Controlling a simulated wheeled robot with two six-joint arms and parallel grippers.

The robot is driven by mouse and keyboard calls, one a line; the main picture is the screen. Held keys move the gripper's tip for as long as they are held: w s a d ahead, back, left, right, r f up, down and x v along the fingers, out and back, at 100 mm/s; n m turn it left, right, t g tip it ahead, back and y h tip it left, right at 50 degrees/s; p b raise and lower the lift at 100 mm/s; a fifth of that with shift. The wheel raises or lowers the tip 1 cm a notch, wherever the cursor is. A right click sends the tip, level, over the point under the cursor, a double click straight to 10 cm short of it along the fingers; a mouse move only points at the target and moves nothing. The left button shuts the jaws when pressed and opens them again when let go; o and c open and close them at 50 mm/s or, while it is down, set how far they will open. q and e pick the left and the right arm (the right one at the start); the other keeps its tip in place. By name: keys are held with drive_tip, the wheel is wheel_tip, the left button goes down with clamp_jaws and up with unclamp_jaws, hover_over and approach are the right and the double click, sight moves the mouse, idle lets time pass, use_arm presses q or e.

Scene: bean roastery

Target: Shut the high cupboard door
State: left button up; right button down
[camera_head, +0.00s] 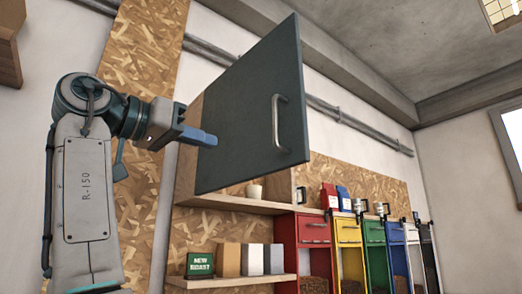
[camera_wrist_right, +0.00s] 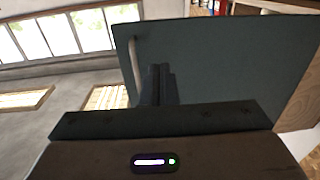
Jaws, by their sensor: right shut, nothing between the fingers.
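The high cupboard door (camera_head: 250,120) is a dark teal panel with a pale bar handle (camera_head: 277,120) near its right edge. It stands open, swung out from the wooden cupboard (camera_head: 228,203). My right gripper (camera_head: 207,138) is shut and empty, with its blue fingers overlapping the left part of the handle-side face. In the right wrist view the door (camera_wrist_right: 225,65) fills much of the picture, its handle (camera_wrist_right: 133,70) at the left, and my shut fingers (camera_wrist_right: 158,72) point at the panel. I cannot tell whether they touch it. My left gripper is out of view.
A white cup (camera_head: 254,191) stands on the cupboard's bottom board. Below are a shelf (camera_head: 240,283) with a green "New Roast" sign (camera_head: 199,264) and bags. Several coloured bins, including a red one (camera_head: 312,228), line the wall at right. Pipes run along the upper wall.

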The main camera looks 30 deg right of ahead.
drive_tip(key=p, duration=0.6)
approach(273, 159)
drive_tip(key=d, duration=0.4)
drive_tip(key=w+d, duration=0.1)
drive_tip(key=d, duration=0.1)
drive_tip(key=shift+r, duration=0.2)
drive_tip(key=shift+w+d+f+p, duration=0.15)
drive_tip(key=shift+d+p, duration=0.15)
drive_tip(key=shift+d, duration=0.15)
